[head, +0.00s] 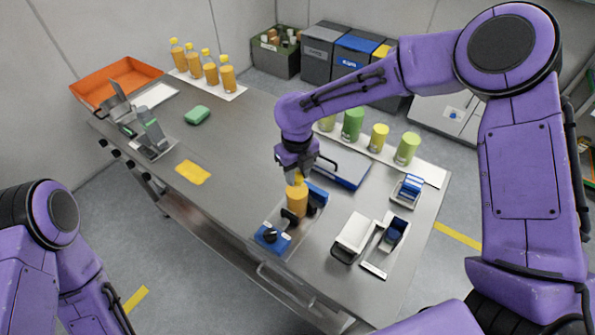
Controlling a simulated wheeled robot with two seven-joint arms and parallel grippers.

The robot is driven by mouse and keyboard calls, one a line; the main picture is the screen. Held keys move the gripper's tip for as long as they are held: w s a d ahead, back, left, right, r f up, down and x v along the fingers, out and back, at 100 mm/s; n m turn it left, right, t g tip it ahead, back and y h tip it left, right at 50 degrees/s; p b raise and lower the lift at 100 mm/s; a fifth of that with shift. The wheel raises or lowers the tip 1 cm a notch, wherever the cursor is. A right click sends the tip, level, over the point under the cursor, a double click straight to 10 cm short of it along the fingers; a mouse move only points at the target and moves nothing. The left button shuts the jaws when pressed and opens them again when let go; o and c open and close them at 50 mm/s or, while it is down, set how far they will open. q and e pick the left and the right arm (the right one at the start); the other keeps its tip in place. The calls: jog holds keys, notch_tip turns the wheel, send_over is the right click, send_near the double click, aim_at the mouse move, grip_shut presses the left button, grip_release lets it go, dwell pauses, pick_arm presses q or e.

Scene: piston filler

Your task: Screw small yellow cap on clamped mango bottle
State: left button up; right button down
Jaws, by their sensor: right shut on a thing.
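The mango bottle (297,201), filled orange, stands upright in the blue and black clamp (270,237) near the table's front edge. The small yellow cap (298,177) shows at the top of the bottle, just under my right gripper (297,175). My right gripper points down over the bottle and is shut on the cap. The fingers partly hide the cap, so I cannot tell how it sits on the neck. Only part of my left arm shows at the lower left; its gripper is outside the picture.
Several capped orange bottles (210,73) stand on a white mat at the back left, near an orange tray (127,78). A green sponge (197,115) and yellow cloth (193,172) lie left on the table.

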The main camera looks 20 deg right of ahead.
jog(key=m, duration=0.7)
jog(key=shift+m, duration=0.3)
jog(key=m, duration=0.3)
jog(key=shift+m, duration=0.3)
jog(key=m, duration=0.3)
jog(key=shift+m, duration=0.3)
jog(key=c, duration=0.7)
grip_release()
